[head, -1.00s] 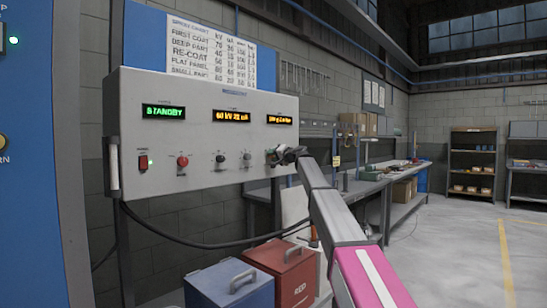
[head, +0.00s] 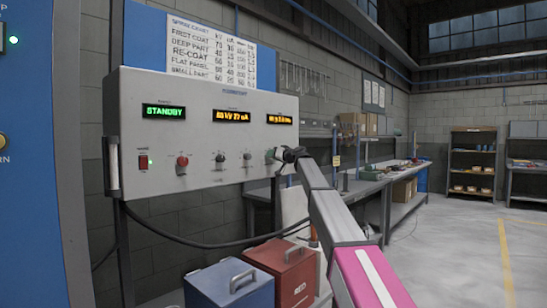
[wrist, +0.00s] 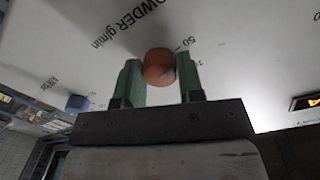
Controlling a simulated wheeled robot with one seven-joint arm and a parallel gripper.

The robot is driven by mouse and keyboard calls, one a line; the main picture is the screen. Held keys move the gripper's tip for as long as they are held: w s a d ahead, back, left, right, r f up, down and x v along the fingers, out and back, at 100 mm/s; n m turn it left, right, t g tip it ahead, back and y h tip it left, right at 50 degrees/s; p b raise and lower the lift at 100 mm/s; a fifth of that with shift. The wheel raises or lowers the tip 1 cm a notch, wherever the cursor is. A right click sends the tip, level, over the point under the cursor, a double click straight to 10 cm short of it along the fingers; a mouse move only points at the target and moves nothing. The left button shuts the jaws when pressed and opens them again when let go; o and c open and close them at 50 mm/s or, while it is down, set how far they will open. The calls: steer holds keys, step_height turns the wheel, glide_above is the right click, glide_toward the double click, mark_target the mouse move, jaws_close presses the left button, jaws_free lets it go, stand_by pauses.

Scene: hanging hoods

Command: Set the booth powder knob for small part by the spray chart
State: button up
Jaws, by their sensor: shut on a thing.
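The pale control panel (head: 205,140) hangs at the left in the head view. The orange-brown powder knob (wrist: 158,67) sits between my green fingers in the wrist view, beside the print "POWDER g/min" and a mark reading 50. My gripper (head: 275,154) is at the panel's right end, shut on this knob, and hides it in the head view. The amber right display (head: 279,120) is above it, its digits too blurred to read surely. The white spray chart (head: 212,52) is behind the panel, with rows such as RE-COAT, FLAT PANEL and SMALL PART; its numbers are hard to read.
The panel also has a green STANDBY display (head: 164,112), an amber middle display (head: 231,116), a red switch (head: 143,161), a red knob (head: 182,162) and two dark knobs. A blue bin (head: 229,288) and a red bin (head: 283,268) stand below. Open floor lies right.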

steer(key=shift+s+f, duration=0.1)
steer(key=o, duration=0.9)
steer(key=v, duration=1)
steer(key=shift+s+d, duration=0.25)
steer(key=shift+s, duration=0.05)
